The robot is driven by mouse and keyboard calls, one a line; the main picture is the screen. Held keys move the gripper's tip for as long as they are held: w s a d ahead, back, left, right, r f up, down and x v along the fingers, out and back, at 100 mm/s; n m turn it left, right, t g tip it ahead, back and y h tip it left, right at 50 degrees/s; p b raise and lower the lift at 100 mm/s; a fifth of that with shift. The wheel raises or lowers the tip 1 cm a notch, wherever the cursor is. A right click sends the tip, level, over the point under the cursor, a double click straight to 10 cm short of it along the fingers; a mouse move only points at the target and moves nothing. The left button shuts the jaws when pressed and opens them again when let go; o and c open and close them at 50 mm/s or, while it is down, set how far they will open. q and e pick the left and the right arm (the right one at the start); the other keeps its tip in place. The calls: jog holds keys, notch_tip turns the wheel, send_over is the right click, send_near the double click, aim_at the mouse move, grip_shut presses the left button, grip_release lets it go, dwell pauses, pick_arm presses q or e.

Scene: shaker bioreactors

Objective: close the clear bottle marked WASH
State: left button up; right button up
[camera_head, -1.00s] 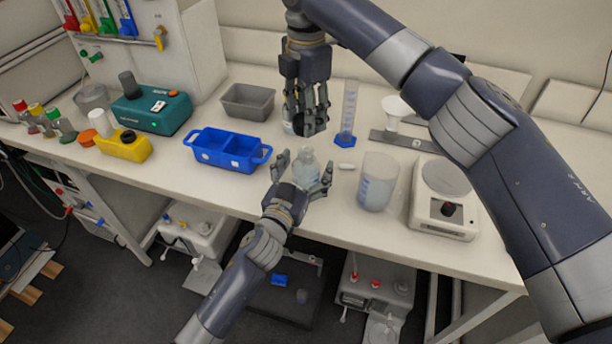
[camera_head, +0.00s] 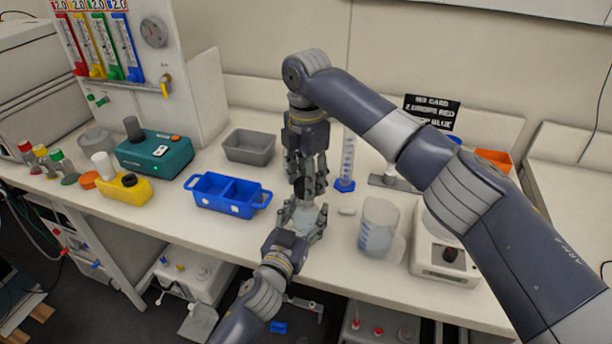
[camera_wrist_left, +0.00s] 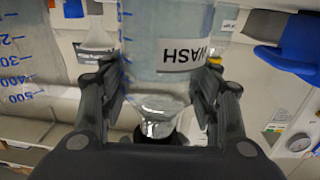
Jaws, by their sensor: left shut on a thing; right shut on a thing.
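The clear WASH bottle (camera_head: 304,216) stands upright near the bench's front edge. In the left wrist view the bottle (camera_wrist_left: 165,70) appears inverted, its WASH label legible. My left gripper (camera_head: 305,212) is shut around the bottle; its fingers also flank it in the left wrist view (camera_wrist_left: 160,88). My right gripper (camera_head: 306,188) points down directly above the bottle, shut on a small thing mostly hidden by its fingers. A black piece (camera_wrist_left: 158,132) shows at the bottle's mouth in the left wrist view, apparently the cap; whether it is seated I cannot tell.
A blue two-compartment tray (camera_head: 226,197) and grey bin (camera_head: 249,146) stand to the left. A graduated beaker (camera_head: 376,230), measuring cylinder (camera_head: 346,165) and balance (camera_head: 440,255) stand to the right. A teal device (camera_head: 155,153) and yellow holder (camera_head: 124,191) are farther left.

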aim_at(306, 217)
jog(key=shift+f, duration=0.2)
dwell(0.4)
jog(key=shift+f, duration=0.8)
jog(key=shift+f, duration=0.55)
